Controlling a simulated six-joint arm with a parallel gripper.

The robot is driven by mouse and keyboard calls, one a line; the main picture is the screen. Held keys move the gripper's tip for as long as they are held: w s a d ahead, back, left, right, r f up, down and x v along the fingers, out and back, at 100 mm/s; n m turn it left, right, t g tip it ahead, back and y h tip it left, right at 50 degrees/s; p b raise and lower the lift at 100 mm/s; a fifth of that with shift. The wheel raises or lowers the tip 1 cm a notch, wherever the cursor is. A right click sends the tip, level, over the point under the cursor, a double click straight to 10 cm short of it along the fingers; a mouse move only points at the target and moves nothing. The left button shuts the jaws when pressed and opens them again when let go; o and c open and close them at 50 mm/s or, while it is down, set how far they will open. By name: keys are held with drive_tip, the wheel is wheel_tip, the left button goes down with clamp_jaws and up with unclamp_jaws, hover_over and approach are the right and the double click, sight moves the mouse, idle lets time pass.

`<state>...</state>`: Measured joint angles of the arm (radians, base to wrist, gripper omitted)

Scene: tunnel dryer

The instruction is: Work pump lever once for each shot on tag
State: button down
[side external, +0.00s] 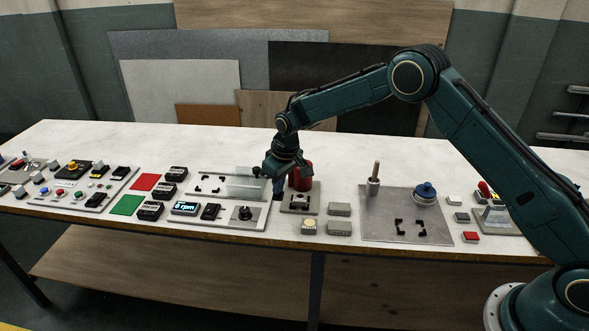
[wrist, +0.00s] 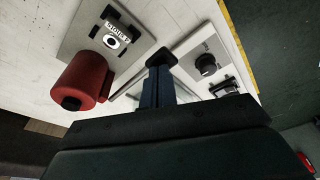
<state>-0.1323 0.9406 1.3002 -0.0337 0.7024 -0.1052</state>
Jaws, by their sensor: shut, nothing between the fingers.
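The pump appears as a red cylinder (side external: 300,178) on a small grey plate, just right of my gripper (side external: 278,188). In the wrist view the red cylinder (wrist: 82,82) lies left of my gripper (wrist: 158,78). My gripper points down, shut and empty. A dark knob (wrist: 162,57), possibly the lever's end, shows right at the fingertips; I cannot tell whether they touch. A dark knob (side external: 257,171) also shows left of my gripper in the side view. A white tag (wrist: 117,30) with dark print sits on the pump's plate; I cannot read it surely.
A panel with a black dial (side external: 244,213) and an rpm display (side external: 186,208) lies left of the pump. Grey blocks (side external: 340,209) sit to its right. The table's back strip is clear.

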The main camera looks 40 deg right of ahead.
drive_tip(key=shift+f, duration=0.55)
drive_tip(key=shift+r, duration=3.9)
wheel_tip(320, 180, up, 5)
drive_tip(key=shift+f, duration=0.2)
drive_tip(key=shift+f, duration=0.2)
drive_tip(key=shift+f, duration=3.1)
drive_tip(key=shift+f, duration=0.25)
